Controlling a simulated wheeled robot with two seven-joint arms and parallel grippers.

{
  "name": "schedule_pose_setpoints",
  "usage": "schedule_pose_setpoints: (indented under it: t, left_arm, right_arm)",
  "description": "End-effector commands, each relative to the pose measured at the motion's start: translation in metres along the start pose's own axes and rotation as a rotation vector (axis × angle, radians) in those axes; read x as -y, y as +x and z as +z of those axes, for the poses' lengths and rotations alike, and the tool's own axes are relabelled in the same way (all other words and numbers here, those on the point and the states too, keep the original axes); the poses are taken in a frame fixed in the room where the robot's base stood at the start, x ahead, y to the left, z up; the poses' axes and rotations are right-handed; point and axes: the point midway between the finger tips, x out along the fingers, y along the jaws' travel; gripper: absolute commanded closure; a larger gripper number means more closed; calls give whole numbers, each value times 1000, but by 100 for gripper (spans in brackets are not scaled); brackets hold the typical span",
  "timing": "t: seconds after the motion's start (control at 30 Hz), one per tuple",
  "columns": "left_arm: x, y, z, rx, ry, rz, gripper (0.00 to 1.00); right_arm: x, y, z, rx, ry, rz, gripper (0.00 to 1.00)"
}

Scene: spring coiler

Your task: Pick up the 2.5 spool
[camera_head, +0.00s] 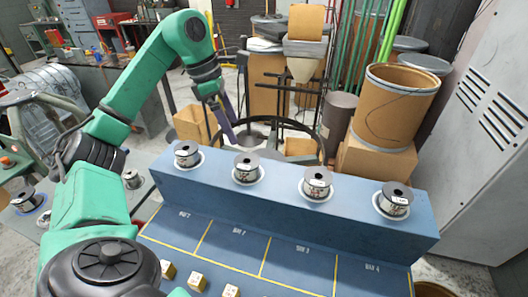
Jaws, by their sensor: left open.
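Several wire spools stand upright in a row on a blue raised ledge (275,200): a far-left spool (187,155), a second spool (247,169), a third spool (317,183) and a far-right spool (394,200). Each has a dark top, a white label and a pale ring under it. The label print is too small to read, so I cannot tell which is the 2.5 spool. My left gripper (224,121) is open and points down behind the ledge, between the far-left and second spools in the picture, apart from both. My right gripper is not in view.
A blue panel (215,245) with yellow-lined bays lies in front of the ledge, with small yellow-and-white blocks (197,281) at its near edge. More spools (27,200) sit at the left. Behind stand cardboard drums (392,105) and a black ring stand (322,135); a grey cabinet (490,150) is at right.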

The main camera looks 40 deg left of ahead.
Motion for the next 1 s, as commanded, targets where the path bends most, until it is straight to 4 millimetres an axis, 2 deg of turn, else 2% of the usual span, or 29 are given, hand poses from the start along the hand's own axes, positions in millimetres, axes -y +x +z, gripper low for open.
schedule_pose_setpoints:
  t: [0.2,0.3,0.47,0.6,0.7,0.9,0.93,1.0]
  left_arm:
    - [1,57,-2,-5,-2,-6,0]
    - [1,77,0,-2,-1,-6,0]
    - [1,96,0,0,-2,-6,0]
    - [2,122,0,1,-1,-8,0]
    - [2,137,0,2,-1,-6,0]
    - [1,141,0,3,-1,-3,0]
    - [1,141,0,3,-1,-3,4]
    - [1,141,0,3,-1,-3,31]
  right_arm:
    - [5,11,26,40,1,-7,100]
    - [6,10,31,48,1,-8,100]
    - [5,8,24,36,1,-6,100]
    - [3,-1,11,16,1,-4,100]
    - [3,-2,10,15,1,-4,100]
    - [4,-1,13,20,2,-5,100]
    - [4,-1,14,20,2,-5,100]
    - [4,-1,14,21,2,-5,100]
